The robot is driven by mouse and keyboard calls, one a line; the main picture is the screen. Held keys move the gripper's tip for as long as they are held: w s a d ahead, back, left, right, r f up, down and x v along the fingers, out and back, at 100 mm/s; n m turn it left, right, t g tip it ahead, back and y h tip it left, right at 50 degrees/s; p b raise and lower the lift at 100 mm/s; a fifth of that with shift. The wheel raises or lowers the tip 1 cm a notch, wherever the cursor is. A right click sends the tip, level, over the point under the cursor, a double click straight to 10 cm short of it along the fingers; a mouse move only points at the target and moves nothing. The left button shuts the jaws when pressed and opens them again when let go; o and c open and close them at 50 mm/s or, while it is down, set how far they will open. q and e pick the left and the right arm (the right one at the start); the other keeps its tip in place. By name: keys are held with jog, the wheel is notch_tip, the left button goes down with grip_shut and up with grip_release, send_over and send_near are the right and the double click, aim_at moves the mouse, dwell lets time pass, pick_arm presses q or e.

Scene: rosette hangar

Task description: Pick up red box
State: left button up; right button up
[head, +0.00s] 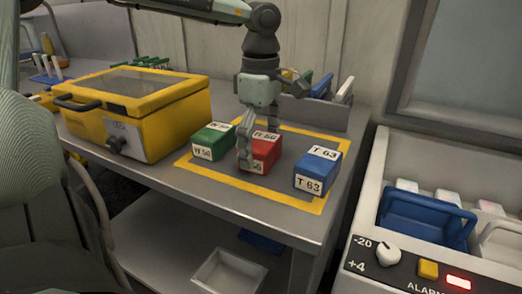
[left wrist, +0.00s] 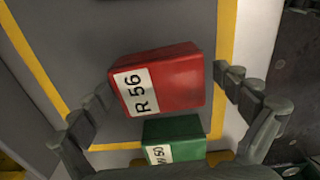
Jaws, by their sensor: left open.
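The red box (head: 267,153), labelled R 56, stands on a grey worktop inside a yellow taped outline, between a green box (head: 209,146) and a blue box (head: 325,161) labelled T 63. My left gripper (head: 259,136) points down over the red box, with one finger in front of it, partly hiding it. In the left wrist view the red box (left wrist: 172,85) lies between the two open fingers of the gripper (left wrist: 163,80), with a gap showing at the right finger. The green box (left wrist: 172,132) shows nearer the palm. My right gripper is not in view.
A yellow case (head: 150,112) with a dark window and handle stands left on the worktop (head: 225,197). Small upright panels (head: 325,90) stand behind the boxes. A cooler unit (head: 430,255) with a blue basket stands right. A white tray (head: 228,272) lies on the lower shelf.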

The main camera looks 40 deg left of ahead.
pick_arm(q)
jog(key=c, duration=1.3)
jog(key=shift+r, duration=0.15)
